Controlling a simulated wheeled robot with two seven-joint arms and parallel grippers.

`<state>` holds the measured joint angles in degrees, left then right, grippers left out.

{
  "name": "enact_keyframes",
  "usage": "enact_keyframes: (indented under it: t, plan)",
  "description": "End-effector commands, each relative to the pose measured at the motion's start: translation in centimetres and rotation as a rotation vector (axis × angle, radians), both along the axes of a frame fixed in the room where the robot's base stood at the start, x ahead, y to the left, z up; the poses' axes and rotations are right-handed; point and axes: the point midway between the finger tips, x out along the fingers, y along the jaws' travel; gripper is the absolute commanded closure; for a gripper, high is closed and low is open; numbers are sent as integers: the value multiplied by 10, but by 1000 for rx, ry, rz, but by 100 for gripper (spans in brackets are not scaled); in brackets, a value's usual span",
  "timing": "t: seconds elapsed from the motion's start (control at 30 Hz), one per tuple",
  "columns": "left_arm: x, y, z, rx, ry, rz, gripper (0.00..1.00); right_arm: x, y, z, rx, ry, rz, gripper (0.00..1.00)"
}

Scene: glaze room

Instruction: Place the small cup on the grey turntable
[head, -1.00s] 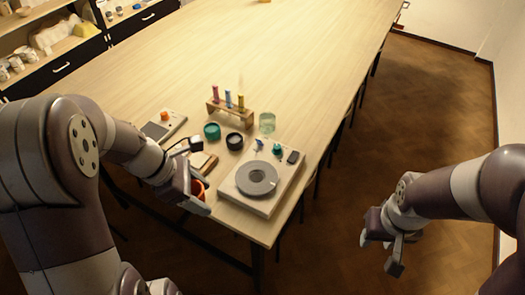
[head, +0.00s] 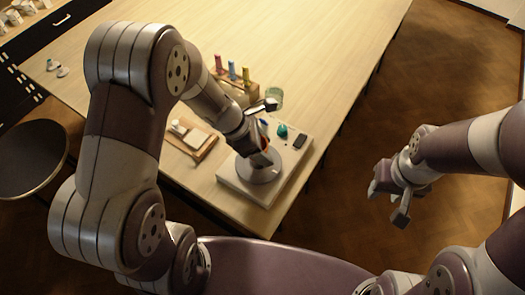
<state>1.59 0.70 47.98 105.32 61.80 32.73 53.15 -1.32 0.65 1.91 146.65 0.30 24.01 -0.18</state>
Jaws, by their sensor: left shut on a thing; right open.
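The grey turntable (head: 258,175) is a round disc on a pale square base near the table's front corner. My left gripper (head: 259,155) is over the disc, fingers pointing down. It is shut on the small cup, of which only a reddish sliver (head: 265,149) shows between the fingers. The rest of the cup is hidden, so I cannot tell whether it touches the disc. My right gripper (head: 388,190) is open and empty, off to the right of the table above the floor.
A teal knob (head: 282,131) and a dark pad (head: 300,142) are on the base behind the disc. A greenish glass (head: 274,96) and a wooden rack (head: 235,92) with coloured tubes stand behind. A wooden tray (head: 192,144) lies left. A round stool (head: 32,158) stands far left.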

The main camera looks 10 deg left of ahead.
Motion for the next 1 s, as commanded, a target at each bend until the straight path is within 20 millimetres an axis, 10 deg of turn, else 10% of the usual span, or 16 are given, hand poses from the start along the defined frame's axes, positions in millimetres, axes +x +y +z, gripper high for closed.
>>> enact_keyframes:
  t: [0.5,0.53,0.6,1.0]
  plan:
    - [0,1,-29,0,0,1,75,0,0,-7,0,0,0,57]
    - [0,1,-28,0,0,1,33,0,0,-6,0,0,0,57]
    - [-1,1,-28,1,1,1,14,0,0,-6,0,0,0,57]
    - [-1,1,-28,1,1,2,14,0,0,-6,0,0,0,57]
